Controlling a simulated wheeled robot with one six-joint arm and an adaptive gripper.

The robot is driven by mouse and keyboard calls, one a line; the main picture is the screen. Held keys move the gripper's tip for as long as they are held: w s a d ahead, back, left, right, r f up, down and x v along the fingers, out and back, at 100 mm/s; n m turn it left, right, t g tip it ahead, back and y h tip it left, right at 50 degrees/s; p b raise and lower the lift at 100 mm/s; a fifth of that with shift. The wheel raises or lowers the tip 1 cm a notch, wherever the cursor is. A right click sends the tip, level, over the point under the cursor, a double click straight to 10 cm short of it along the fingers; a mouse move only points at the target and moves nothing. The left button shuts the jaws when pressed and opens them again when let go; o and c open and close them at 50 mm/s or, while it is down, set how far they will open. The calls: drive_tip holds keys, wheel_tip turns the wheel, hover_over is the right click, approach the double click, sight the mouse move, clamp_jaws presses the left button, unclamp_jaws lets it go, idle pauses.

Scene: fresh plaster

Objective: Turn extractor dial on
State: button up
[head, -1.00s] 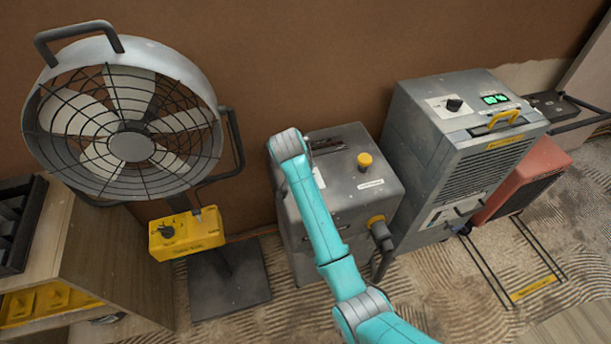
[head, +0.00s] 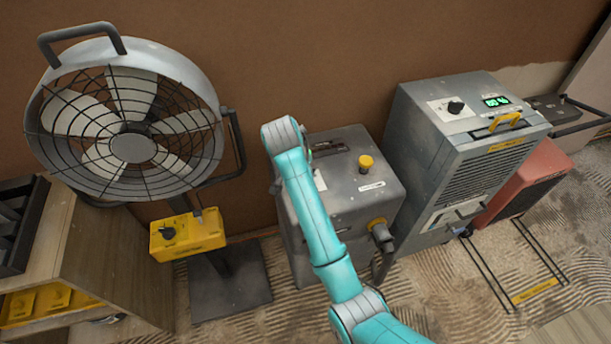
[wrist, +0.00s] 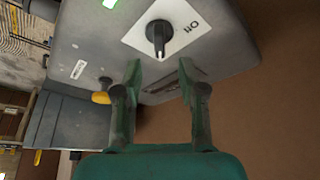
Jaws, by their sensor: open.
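The dial (wrist: 158,34) is a black knob on a white plate (wrist: 186,22) on top of a grey box-shaped machine (wrist: 225,50). Its grip bar runs roughly up and down in the wrist view. In the head view this machine (head: 345,210) stands mid-picture against the wall, and my arm hides the dial. My gripper (wrist: 162,78) is open and empty. Its two fingertips reach over the machine's top, just below the dial in the wrist view, one to each side. Contact with the dial is not visible. In the head view my fingers are hidden.
A yellow knob (head: 366,161) and a dark recessed handle (wrist: 172,84) share the machine's top. A grey unit with another dial and green display (head: 496,100) stands close on the right. A fan (head: 131,148) with a yellow control box (head: 188,234) stands left.

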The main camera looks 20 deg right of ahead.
drive_tip(key=v, duration=0.5)
drive_tip(key=shift+s+a+r, duration=0.1)
drive_tip(key=shift+r, duration=0.2)
